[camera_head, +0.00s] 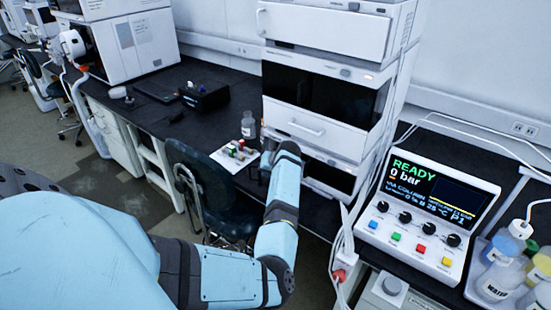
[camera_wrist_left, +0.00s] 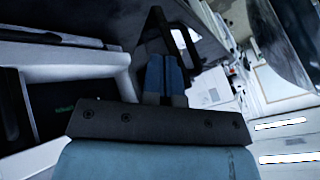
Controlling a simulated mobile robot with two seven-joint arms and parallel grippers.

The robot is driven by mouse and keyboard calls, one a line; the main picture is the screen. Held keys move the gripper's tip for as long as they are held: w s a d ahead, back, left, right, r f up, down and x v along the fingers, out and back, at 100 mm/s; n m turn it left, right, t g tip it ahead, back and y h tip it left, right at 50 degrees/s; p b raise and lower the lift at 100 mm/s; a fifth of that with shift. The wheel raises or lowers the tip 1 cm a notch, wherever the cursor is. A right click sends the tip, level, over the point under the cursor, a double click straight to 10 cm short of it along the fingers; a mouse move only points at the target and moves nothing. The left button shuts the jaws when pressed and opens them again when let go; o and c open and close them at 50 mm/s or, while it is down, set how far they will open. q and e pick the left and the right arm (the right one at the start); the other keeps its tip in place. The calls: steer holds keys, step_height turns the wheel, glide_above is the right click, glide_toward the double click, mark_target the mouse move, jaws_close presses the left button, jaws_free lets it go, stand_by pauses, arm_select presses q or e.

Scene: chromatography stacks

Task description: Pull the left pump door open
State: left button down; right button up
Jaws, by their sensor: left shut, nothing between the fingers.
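The instrument stack stands at the upper middle of the head view. In the left wrist view my left gripper (camera_wrist_left: 165,75) is shut and empty. A pale module front (camera_wrist_left: 75,72) is beside it, apparently apart from the fingers.
A white tray (camera_head: 232,158) with small vials and a bottle (camera_head: 248,125) are left of the stack. A control unit (camera_head: 428,205) and bottles (camera_head: 500,275) stand at right, with a cable between.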

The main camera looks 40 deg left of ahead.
arm_select(q)
steer(key=s+a+m+t+p, duration=0.2)
steer(key=s+a+m+p, duration=0.1)
steer(key=a+p, duration=0.3)
steer(key=shift+s+a, duration=0.45)
steer(key=shift+s, duration=0.35)
arm_select(e)
step_height(320, 180, up, 7)
steer(key=shift+d, duration=0.3)
steer(key=shift+a+r, duration=0.1)
steer(key=shift+r, duration=0.15)
